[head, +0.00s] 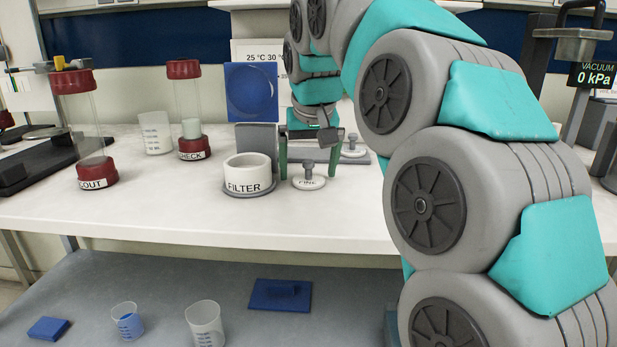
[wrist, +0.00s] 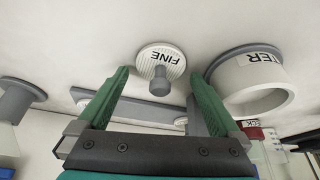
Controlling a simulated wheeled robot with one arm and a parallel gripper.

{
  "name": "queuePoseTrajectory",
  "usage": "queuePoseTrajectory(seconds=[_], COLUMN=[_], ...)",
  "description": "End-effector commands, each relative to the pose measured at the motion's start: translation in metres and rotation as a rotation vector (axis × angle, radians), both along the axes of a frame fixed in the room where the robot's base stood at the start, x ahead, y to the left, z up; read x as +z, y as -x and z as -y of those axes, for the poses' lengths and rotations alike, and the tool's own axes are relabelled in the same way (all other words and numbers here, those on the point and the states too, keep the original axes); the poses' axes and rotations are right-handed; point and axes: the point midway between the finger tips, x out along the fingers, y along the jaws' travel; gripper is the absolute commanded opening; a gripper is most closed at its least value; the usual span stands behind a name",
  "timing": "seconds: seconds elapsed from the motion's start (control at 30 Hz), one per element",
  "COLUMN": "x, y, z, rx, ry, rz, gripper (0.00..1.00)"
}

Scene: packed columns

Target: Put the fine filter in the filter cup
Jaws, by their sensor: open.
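The fine filter (head: 309,183) is a white disc labelled FINE with a grey knob on top. It lies on the bench, just right of the filter cup. The filter cup (head: 245,175) is a white open ring labelled FILTER on a grey base. My gripper (head: 309,177) is open, with one green finger on each side of the fine filter's knob. In the wrist view the fine filter (wrist: 161,52) shows between and beyond the fingertips (wrist: 160,75), not clasped. The filter cup (wrist: 247,85) is beside the right finger there.
Another disc with a knob (head: 353,150) stands on a grey plate behind. Red-capped columns labelled OUT (head: 92,125) and CHECK (head: 187,110) and a beaker (head: 155,133) stand left. A blue square panel (head: 251,92) rises behind the cup. The bench front (head: 230,220) is clear.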

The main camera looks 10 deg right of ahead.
Motion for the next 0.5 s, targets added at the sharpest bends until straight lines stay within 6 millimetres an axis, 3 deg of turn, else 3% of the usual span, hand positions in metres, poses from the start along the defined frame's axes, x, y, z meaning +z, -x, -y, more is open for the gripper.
queuePoseTrajectory(seconds=[0.1,0.5], x=[0.0002,0.0002], y=[0.0000,0.0001], z=[0.0000,-0.0001], rx=[0.000,0.000], ry=[0.000,0.000], rz=[0.000,-0.001], gripper=[0.99,0.54])
